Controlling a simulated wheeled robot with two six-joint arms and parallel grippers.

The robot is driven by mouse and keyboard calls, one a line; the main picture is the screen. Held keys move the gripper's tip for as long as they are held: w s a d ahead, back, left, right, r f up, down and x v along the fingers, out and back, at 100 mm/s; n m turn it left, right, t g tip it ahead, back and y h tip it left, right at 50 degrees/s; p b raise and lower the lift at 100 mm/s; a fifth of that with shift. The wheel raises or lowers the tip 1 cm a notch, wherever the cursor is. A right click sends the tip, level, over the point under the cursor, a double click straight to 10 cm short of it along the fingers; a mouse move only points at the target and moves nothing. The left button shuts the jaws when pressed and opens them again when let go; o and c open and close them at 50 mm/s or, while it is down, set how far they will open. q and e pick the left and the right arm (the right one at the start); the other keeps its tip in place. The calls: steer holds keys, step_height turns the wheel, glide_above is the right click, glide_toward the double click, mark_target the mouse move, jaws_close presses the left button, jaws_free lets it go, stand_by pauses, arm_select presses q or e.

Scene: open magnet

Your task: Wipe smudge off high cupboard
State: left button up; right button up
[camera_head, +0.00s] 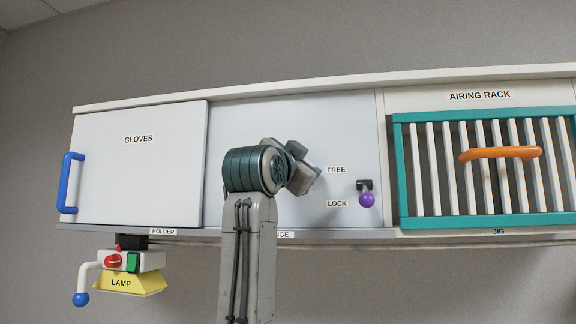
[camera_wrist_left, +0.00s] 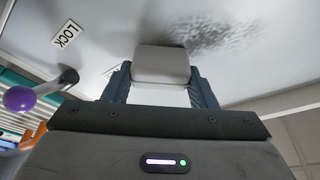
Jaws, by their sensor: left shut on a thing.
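The high cupboard has a plain light panel (camera_head: 340,130) in its middle, marked FREE and LOCK beside a purple knob (camera_head: 367,199). My left gripper (camera_head: 303,178) is raised in front of this panel. In the left wrist view my left gripper (camera_wrist_left: 162,88) is shut on a pale grey block (camera_wrist_left: 162,65). The block is at or very near the panel; I cannot tell whether it touches. A dark speckled smudge (camera_wrist_left: 208,34) shows on the panel right beside the block. In the head view my arm hides the smudge. My right gripper is not in view.
The GLOVES door (camera_head: 140,175) with a blue handle (camera_head: 70,182) is at left. The teal AIRING RACK (camera_head: 402,165) with an orange handle (camera_head: 500,153) is at right. A yellow lamp (camera_head: 125,280) hangs below at left. The wall above is clear.

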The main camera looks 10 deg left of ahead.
arm_select(q)
steer(key=shift+d, duration=0.35)
steer(key=shift+a+r, duration=0.8)
steer(key=shift+a, duration=4.95)
steer(key=shift+d+b, duration=0.65)
steer(key=shift+d, duration=5.15)
